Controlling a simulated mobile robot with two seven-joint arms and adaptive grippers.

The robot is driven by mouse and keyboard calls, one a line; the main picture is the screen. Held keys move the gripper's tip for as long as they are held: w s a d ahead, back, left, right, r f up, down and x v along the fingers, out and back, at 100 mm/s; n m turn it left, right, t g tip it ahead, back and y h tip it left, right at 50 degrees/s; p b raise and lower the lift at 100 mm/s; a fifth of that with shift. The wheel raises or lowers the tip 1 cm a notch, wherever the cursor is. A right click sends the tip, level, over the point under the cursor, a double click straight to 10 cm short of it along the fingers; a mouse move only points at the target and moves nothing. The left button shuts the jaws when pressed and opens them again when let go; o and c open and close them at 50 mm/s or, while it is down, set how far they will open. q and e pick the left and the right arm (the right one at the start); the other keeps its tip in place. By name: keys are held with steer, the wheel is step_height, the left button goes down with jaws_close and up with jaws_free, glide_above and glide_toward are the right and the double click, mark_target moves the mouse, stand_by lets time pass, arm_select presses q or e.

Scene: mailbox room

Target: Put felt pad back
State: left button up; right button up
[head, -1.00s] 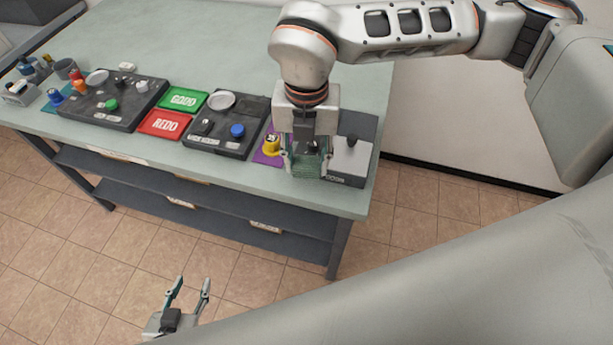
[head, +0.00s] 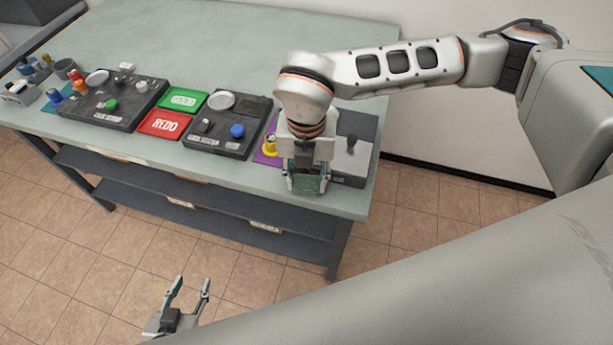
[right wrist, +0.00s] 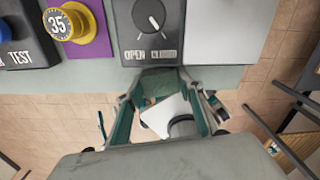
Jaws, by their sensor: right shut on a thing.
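My right gripper (head: 306,187) is over the table's front edge, in front of the grey box with a dial. It is shut on a dark green piece (head: 310,182), which looks like the felt pad. In the right wrist view the green piece (right wrist: 158,83) shows at the fingertips, with a white sheet-like shape and a grey round part between the fingers that I cannot identify. The grey dial box (right wrist: 150,32), marked OPEN, lies just beyond the fingertips. My left gripper (head: 188,293) is open and empty, low over the tiled floor.
Left of the dial box is a purple mat (right wrist: 88,40) with a yellow knob (right wrist: 68,22) marked 35. Further left are a black panel (head: 250,118), green and red trays (head: 184,101) (head: 164,124) and another black panel (head: 98,118). The table's back (head: 240,45) is clear.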

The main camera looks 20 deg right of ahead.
mark_target(307, 179)
steer(key=o, duration=1)
steer(key=r, duration=0.6)
steer(key=shift+w+d+r, duration=0.1)
steer(key=shift+w+r, duration=0.15)
steer(key=shift+r, duration=0.6)
